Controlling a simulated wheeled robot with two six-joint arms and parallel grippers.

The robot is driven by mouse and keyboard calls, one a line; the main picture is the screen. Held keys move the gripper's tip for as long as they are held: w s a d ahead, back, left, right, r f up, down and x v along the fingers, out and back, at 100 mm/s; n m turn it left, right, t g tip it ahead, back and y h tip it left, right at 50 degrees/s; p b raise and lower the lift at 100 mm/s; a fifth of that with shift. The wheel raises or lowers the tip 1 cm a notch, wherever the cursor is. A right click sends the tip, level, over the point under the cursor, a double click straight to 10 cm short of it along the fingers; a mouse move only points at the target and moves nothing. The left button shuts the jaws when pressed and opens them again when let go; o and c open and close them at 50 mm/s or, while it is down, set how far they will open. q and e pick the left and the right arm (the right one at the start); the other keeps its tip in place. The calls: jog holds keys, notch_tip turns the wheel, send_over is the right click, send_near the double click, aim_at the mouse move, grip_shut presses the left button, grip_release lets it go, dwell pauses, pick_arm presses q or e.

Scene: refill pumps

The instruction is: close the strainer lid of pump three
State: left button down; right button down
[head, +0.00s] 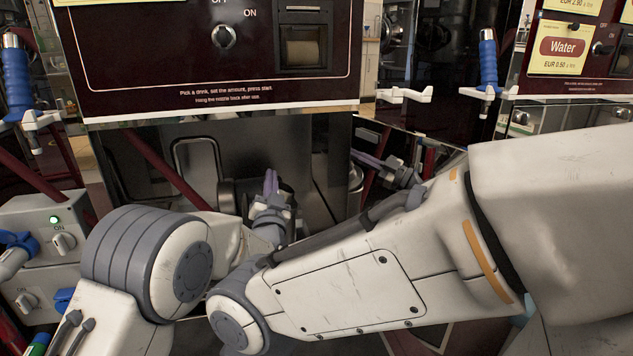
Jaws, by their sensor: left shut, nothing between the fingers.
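My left gripper (270,182) is shut and empty, its purple fingers together and pointing up. I cannot tell whether this is the strainer lid. No pump number is visible, and my arms hide the lower bay. My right gripper (368,160) is at the bay's right side, with its purple fingers pointing left. I cannot tell whether it is open.
The dark red dispenser front (160,50) overhangs the bay. Blue-handled nozzles hang at left (17,80) and right (488,62). A grey switch box (45,228) with a lit green lamp stands at left. Dark red hoses (150,160) cross the bay.

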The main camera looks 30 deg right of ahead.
pick_arm(q)
jog(key=shift+w+a+f+n+t+y+b, duration=0.15)
jog(key=shift+a+f+n+y+b, duration=0.25)
jog(key=shift+a+f+n, duration=0.45)
jog(key=shift+w+a+f+n+t+y+b, duration=0.1)
jog(key=shift+a+f+n+t+y+b, duration=0.25)
jog(key=shift+f+n, duration=0.55)
jog(key=shift+w+a+f+n+t+y+b, duration=0.1)
jog(key=shift+a+f+n+y+b, duration=0.35)
jog(key=shift+n, duration=0.7)
jog(key=shift+a+f, duration=0.1)
jog(key=shift+a, duration=0.1)
jog(key=shift+s+f, duration=0.1)
